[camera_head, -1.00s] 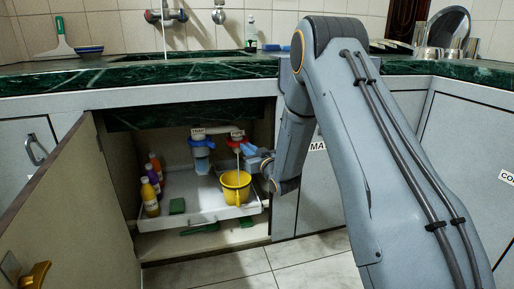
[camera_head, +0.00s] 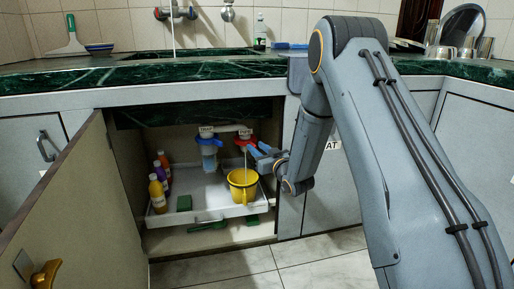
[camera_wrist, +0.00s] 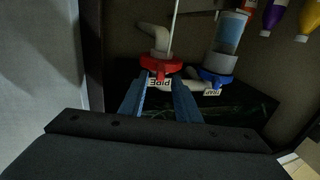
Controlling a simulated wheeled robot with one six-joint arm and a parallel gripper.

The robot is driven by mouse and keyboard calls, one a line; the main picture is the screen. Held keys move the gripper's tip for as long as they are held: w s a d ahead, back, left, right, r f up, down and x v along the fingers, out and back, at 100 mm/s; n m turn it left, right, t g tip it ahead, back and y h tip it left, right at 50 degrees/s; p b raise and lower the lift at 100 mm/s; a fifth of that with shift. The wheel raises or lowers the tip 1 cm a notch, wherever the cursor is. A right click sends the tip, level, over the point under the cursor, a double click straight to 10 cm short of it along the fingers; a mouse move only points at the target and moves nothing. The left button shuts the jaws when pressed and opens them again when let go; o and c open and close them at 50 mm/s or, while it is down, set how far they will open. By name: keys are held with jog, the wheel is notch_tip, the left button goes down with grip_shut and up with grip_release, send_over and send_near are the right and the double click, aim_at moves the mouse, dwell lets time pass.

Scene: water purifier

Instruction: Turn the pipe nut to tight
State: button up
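The red pipe nut (camera_head: 244,141) sits under the counter inside the open cabinet, by a white "PIPE" label. It also shows in the wrist view (camera_wrist: 160,66), upside down, on a pale bent pipe. My gripper (camera_head: 256,151) is just right of the nut in the head view. In the wrist view the two blue fingers of my gripper (camera_wrist: 160,88) are apart, with their tips close to the nut's near side and the label between them. I cannot tell whether they touch the nut. A thin stream runs from the pipe toward a yellow bucket (camera_head: 242,191).
A blue trap nut (camera_head: 208,141) with a clear cup stands left of the red nut. The bucket and several bottles (camera_head: 157,193) stand on a white tray (camera_head: 220,212). The open cabinet door (camera_head: 85,210) is at left, and the cabinet's right wall is close to my wrist.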

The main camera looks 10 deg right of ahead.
jog(key=p+v, duration=0.2)
jog(key=v, duration=0.4)
jog(key=shift+s+d, duration=0.15)
jog(key=shift+s, duration=0.2)
